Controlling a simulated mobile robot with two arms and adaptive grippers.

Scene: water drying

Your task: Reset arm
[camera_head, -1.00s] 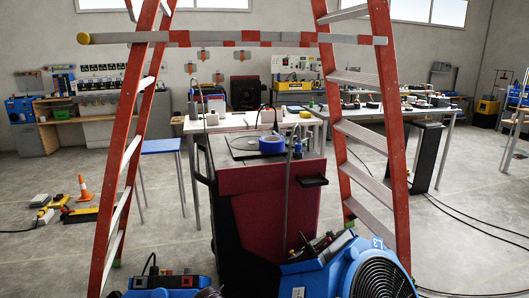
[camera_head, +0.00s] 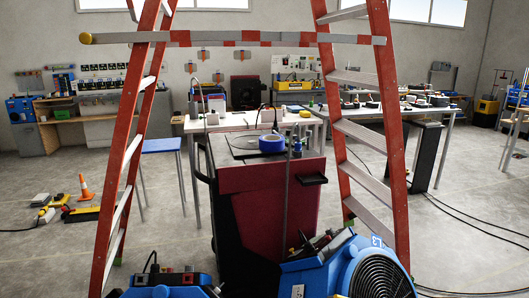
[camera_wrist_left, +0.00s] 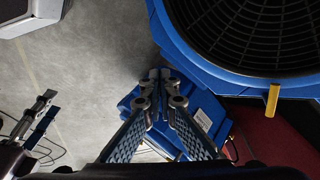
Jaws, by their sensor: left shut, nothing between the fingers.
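My left gripper (camera_wrist_left: 161,80) shows in the left wrist view, with its two ridged fingers converging and the tips together. It is shut and holds nothing. Its tips are in front of a blue device with a white label (camera_wrist_left: 204,119); I cannot tell the gap between them. My left gripper cannot be made out in the head view.
A blue fan (camera_head: 380,272) stands at the lower right in the head view; its dark grille (camera_wrist_left: 250,30) also shows in the wrist view. A red cart (camera_head: 262,205) stands between red ladder legs (camera_head: 125,160). Grey floor (camera_wrist_left: 95,65) is bare beside the gripper.

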